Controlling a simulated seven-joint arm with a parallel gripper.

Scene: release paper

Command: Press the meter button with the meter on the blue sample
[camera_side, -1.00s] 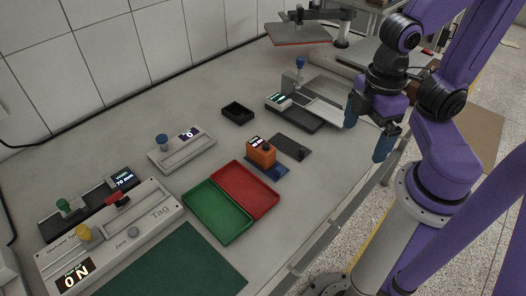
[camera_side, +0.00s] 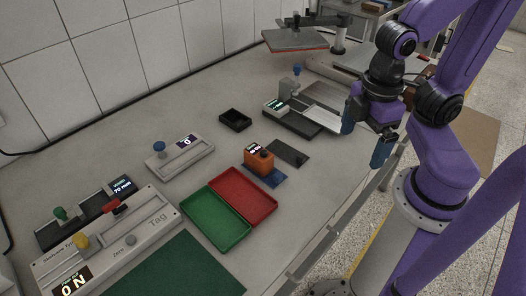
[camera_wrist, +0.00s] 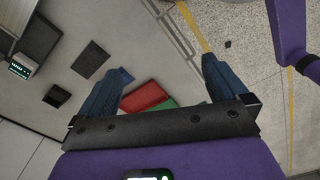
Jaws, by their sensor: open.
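The orange meter (camera_side: 256,163) stands upright near the middle of the bench in the side view, with a small lit display and a dark knob-like button on top. It stands on the blue sample (camera_side: 277,181), whose bare end shows at its front right. My gripper (camera_side: 365,136) is open and empty, well to the right of the meter near the bench edge, its two blue fingers wide apart. In the wrist view my gripper (camera_wrist: 153,60) also has nothing between its fingers. A corner of the blue sample (camera_wrist: 126,75) shows beside the left finger; the meter is hidden there.
A dark plate (camera_side: 288,152) lies just behind the blue sample. The red tray (camera_side: 243,195) and green tray (camera_side: 216,219) lie in front of the meter. A small black box (camera_side: 235,119) and a grey device with a blue knob (camera_side: 180,157) stand farther back.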

